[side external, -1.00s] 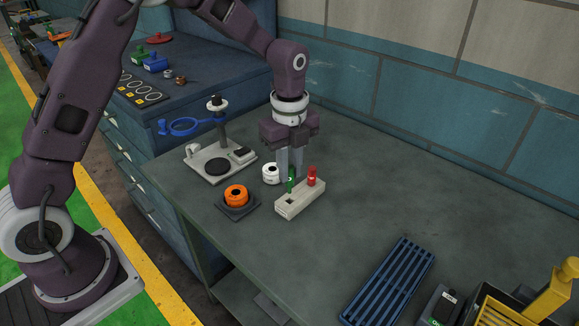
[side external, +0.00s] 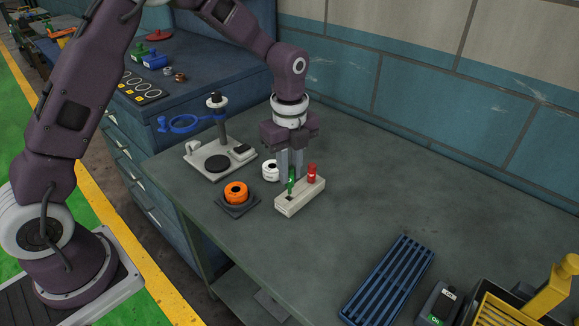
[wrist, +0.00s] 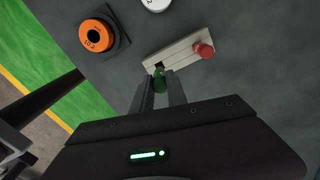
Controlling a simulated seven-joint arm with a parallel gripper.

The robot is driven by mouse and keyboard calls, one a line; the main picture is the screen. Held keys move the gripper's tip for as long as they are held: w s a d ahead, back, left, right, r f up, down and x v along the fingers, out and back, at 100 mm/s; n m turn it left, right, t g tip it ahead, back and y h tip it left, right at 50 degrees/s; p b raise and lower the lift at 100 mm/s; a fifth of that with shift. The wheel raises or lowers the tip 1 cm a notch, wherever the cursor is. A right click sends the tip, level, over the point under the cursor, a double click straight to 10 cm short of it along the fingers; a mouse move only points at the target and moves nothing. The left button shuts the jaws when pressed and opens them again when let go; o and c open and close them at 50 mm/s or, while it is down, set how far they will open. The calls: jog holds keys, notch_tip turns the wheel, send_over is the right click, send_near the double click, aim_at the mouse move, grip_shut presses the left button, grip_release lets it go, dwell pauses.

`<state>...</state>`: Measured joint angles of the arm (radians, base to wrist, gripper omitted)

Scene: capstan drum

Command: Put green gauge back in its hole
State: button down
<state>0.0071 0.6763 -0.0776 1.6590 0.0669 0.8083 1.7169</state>
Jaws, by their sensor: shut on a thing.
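The green gauge (side external: 291,186) is a slim upright piece between my fingertips; it also shows in the wrist view (wrist: 159,80). My gripper (side external: 290,180) points down and is shut on it. The pale gauge block (side external: 297,203) lies on the table under the gripper. A dark square hole (side external: 290,198) shows in its near end, and the green gauge is close beside this hole in both views. I cannot tell whether its lower end touches the block. A red gauge (side external: 312,173) stands upright in the block's other end.
An orange drum (side external: 236,193) on a dark base and a white drum (side external: 271,171) stand left of the block. A grey stand with a blue ring (side external: 182,126) is behind them. A blue slatted tray (side external: 390,280) lies front right. The table right of the block is clear.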

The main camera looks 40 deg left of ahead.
aim_at(290, 185)
jog(key=shift+f, duration=1.95)
dwell(2.5)
jog(key=c, duration=1.3)
grip_release()
jog(key=shift+o, duration=0.2)
notch_tip(290, 185, up, 6)
jog(key=shift+r, duration=0.55)
